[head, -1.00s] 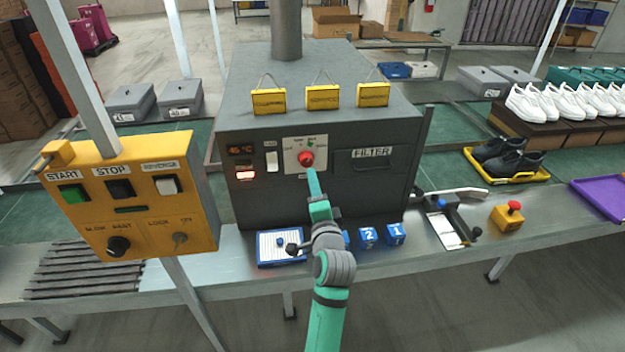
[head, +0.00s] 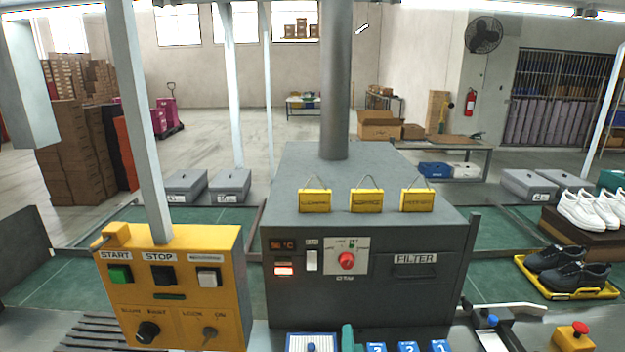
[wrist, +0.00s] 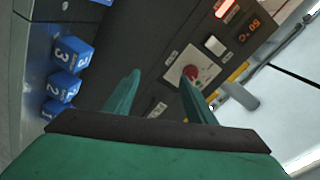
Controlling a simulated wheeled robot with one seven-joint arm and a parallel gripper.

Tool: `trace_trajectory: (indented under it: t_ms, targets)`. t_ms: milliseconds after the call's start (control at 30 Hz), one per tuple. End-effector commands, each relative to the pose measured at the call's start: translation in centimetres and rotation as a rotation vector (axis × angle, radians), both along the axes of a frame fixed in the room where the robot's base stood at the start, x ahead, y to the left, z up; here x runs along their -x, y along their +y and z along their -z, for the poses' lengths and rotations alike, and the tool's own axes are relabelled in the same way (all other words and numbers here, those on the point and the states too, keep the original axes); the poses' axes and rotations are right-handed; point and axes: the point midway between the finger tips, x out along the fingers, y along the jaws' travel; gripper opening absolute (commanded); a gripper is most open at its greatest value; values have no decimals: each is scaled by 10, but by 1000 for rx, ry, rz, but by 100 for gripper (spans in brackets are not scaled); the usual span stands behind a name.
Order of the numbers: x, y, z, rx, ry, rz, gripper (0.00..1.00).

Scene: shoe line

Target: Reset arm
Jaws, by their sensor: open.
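My gripper (wrist: 160,95) shows in the wrist view with its two green fingers apart and nothing between them. Beyond the fingers is the dark oven-like box (head: 362,295) with a red round knob (head: 346,261) on a white dial plate. The knob also shows in the wrist view (wrist: 191,72), near the right fingertip; I cannot tell the exact gap, but no grip on it shows. In the head view only a small green piece of my arm shows at the bottom edge, below the knob.
A yellow control box (head: 180,300) with START, STOP and REVERSE buttons stands at the left. Blue numbered blocks (head: 408,348) sit in front of the dark box. A yellow button box with a red top (head: 573,337) and black shoes on a yellow tray (head: 567,290) are at the right.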

Motion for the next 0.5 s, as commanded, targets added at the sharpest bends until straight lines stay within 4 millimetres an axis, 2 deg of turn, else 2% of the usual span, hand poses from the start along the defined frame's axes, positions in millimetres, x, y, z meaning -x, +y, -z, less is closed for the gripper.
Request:
trace_trajectory:
  t_ms: [33, 200, 500]
  targets:
    - [17, 2, 18, 44, 17, 2, 50]
    - [68, 9, 58, 197, 52, 1, 50]
    - [165, 27, 106, 451, 105, -27, 50]
